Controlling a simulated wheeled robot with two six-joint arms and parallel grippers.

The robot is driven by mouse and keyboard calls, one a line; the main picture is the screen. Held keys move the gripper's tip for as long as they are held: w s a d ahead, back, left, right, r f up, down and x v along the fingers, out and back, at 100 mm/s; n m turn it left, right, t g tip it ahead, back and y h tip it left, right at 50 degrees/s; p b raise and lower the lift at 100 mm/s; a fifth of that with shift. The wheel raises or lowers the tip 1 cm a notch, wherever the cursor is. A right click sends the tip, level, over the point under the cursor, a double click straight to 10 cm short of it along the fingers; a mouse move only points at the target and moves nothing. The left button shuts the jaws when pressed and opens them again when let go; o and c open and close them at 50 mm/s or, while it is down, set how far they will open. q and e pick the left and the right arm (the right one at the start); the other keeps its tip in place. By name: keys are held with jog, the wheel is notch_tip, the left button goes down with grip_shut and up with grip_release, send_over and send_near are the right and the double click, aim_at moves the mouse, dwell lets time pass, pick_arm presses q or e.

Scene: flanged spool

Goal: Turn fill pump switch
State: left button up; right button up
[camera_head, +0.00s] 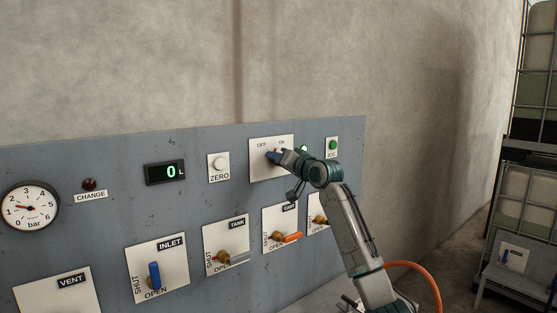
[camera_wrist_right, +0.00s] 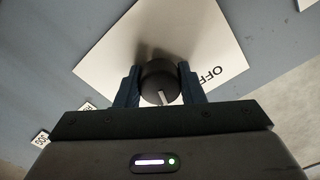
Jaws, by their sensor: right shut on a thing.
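The fill pump switch is a round black knob (camera_wrist_right: 158,84) with a white pointer line, on a white plate (camera_head: 262,171) marked OFF and ON at the upper right of the grey panel. My right gripper (camera_head: 272,157) reaches the plate from the right. In the right wrist view the two dark fingers of the right gripper (camera_wrist_right: 160,86) sit on either side of the knob, shut on it. The pointer line shows at the knob's lower edge in that view. In the head view the knob is hidden by the gripper. My left gripper is not in view.
The panel (camera_head: 120,226) also carries a pressure gauge (camera_head: 30,207), a display reading 0 L (camera_head: 165,172), a ZERO button (camera_head: 219,164) and several valve handles below, including a blue INLET handle (camera_head: 154,275). A rack with tanks (camera_head: 530,180) stands at the far right.

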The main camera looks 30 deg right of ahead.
jog(key=shift+m, duration=1.5)
jog(key=o, duration=1)
jog(key=shift+s+d, duration=0.1)
jog(key=shift+s, duration=0.1)
jog(key=shift+s+f, duration=0.1)
jog(key=shift+s, duration=0.15)
jog(key=s+b, duration=0.4)
jog(key=s, duration=0.6)
jog(key=shift+d+b, duration=0.4)
